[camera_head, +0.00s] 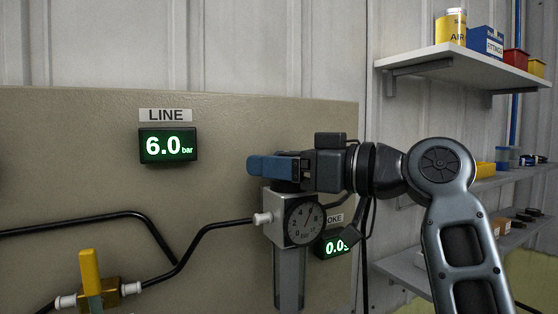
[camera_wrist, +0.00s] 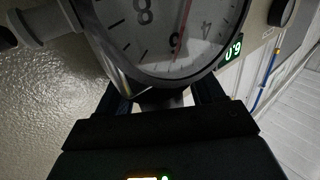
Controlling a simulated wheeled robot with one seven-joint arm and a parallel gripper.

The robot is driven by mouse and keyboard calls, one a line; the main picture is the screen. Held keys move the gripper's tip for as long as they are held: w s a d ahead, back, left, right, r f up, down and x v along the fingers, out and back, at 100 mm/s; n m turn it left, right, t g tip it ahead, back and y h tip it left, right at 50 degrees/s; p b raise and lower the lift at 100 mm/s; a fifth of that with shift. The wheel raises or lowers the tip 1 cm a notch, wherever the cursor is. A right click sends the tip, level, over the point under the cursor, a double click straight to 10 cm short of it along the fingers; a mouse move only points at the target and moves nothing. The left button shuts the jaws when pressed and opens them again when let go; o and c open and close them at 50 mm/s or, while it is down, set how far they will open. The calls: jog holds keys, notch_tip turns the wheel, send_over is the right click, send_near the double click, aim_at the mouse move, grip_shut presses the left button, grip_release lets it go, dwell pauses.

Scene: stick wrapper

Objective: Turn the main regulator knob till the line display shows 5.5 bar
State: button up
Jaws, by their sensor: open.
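The line display (camera_head: 168,146) on the panel reads 6.0 bar in green. The regulator (camera_head: 289,250) hangs to its right, with a round dial gauge (camera_head: 304,221) on its front. My gripper (camera_head: 272,168) is at the regulator's top, covering most of the knob in the head view. In the wrist view, my gripper (camera_wrist: 164,94) has its two dark fingers apart, on either side of the dark knob (camera_wrist: 162,98) below the upside-down gauge face (camera_wrist: 150,35). Whether the fingers touch the knob cannot be told. The small green display (camera_wrist: 234,48) shows upside down at right.
A second display (camera_head: 335,245), partly hidden, reads about 0.0 beside the regulator. A yellow-handled valve (camera_head: 91,275) and black hoses (camera_head: 205,236) are at left. Shelves (camera_head: 460,62) with a can and boxes stand at right.

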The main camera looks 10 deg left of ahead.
jog(key=shift+c, duration=0.2)
jog(key=c, duration=0.9)
jog(key=shift+f+n+g+b, duration=0.1)
jog(key=shift+n+g+b, duration=0.2)
jog(key=shift+g+b, duration=0.2)
jog(key=n+g+y+b, duration=0.1)
jog(key=g, duration=0.1)
jog(key=shift+s+n+g+b, duration=0.15)
jog(key=shift+n+g+b, duration=0.15)
jog(key=shift+n+b, duration=0.1)
jog(key=shift+s+n+g+b, duration=0.2)
jog(key=shift+n+g+b, duration=0.25)
jog(key=shift+n+g, duration=0.85)
jog(key=shift+s+n+g+b, duration=0.15)
jog(key=shift+n+g+b, duration=0.45)
jog(key=shift+g, duration=1.3)
jog(key=shift+n+g, duration=0.3)
jog(key=o, duration=0.9)
